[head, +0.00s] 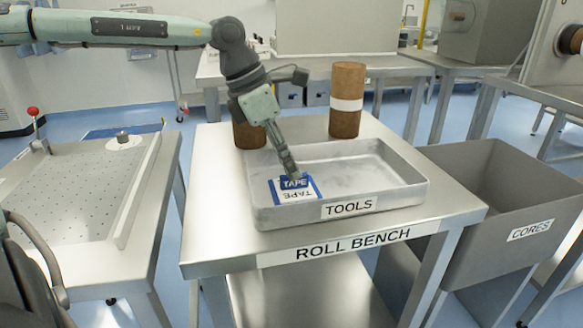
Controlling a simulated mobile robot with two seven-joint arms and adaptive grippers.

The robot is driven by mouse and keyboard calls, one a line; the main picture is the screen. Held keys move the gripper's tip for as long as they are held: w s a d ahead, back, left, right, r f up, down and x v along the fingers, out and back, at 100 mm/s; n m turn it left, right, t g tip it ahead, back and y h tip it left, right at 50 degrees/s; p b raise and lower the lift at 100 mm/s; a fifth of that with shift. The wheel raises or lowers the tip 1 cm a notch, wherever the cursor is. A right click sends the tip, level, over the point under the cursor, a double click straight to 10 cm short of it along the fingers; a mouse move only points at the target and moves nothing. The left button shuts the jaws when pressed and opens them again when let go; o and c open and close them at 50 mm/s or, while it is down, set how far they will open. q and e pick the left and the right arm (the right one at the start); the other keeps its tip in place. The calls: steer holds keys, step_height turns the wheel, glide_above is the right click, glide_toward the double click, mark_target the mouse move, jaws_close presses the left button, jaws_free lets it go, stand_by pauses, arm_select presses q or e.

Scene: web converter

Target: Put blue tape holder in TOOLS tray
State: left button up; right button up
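The blue tape holder (313,187) is inside the TOOLS tray (408,192), at its front left. It has a white face marked TAPE and a blue part marked TAPE above it. The tray is a shallow metal pan on the roll bench. My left gripper (292,174) points down into the tray, with its fingertips at the top of the holder. The fingers overlap in this view, so I cannot tell whether they grip it. The holder's underside and its contact with the tray floor are hidden. My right gripper is not in view.
The roll bench (226,239) carries a brown roll (346,118) with a white band behind the tray and another brown roll (249,134) at the back left, partly behind my gripper. A CORES bin (482,232) stands right. A perforated table (70,202) stands left. The tray's right side is empty.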

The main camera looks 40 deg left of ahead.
arm_select(q)
steer(key=v, duration=1)
